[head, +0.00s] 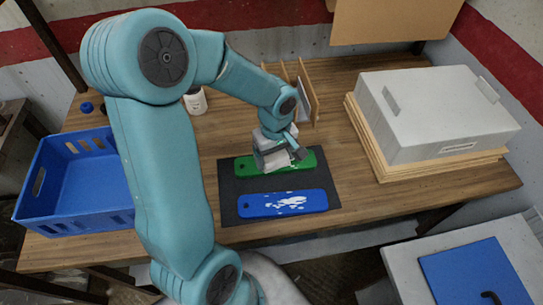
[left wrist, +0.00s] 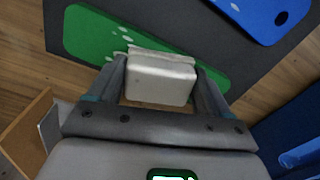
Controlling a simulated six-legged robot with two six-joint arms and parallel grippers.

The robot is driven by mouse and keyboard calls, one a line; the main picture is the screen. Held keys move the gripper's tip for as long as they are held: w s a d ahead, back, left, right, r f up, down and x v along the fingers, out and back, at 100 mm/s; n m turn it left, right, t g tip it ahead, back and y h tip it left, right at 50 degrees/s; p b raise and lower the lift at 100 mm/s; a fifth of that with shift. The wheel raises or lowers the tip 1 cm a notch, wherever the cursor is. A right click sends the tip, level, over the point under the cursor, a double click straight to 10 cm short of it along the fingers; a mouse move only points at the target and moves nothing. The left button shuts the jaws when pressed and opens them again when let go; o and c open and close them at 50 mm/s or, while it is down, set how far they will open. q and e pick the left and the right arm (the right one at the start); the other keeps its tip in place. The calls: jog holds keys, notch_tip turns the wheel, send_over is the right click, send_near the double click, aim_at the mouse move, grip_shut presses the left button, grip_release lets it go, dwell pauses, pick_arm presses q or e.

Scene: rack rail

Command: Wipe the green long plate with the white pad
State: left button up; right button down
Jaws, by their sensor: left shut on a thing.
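The green long plate (head: 248,167) lies on a dark mat (head: 230,188) on the wooden table. It also fills the upper part of the left wrist view (left wrist: 90,34), with a few pale spots beside the pad. My left gripper (head: 279,153) is over the green plate, shut on the white pad (left wrist: 160,78). The pad sits between the two fingers, at the plate's surface; whether it touches cannot be told for sure. The arm and gripper hide part of the plate in the head view. My right gripper is not in view.
A blue long plate (head: 260,206) with white smears lies on the mat in front of the green one. A blue crate (head: 75,190) stands at the left. A grey case (head: 440,110) rests on boards at the right. A wooden divider (head: 306,88) stands behind the gripper.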

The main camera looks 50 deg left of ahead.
pick_arm(q)
jog(key=shift+w+d+f+b, duration=0.15)
jog(key=shift+w+d, duration=0.15)
jog(key=shift+w, duration=0.2)
jog(key=shift+w+d+b, duration=0.15)
jog(key=shift+w+d, duration=0.15)
jog(key=shift+w, duration=0.2)
jog(key=shift+w+d, duration=0.5)
jog(key=shift+w, duration=0.35)
jog(key=shift+w+d, duration=0.45)
jog(key=shift+w, duration=0.35)
jog(key=shift+a+r+p, duration=0.1)
jog(key=shift+r+p, duration=1.55)
jog(key=shift+r, duration=1.5)
jog(key=shift+r, duration=0.1)
notch_tip(320, 180, up, 3)
jog(key=shift+f+p, duration=0.1)
jog(key=shift+p, duration=0.8)
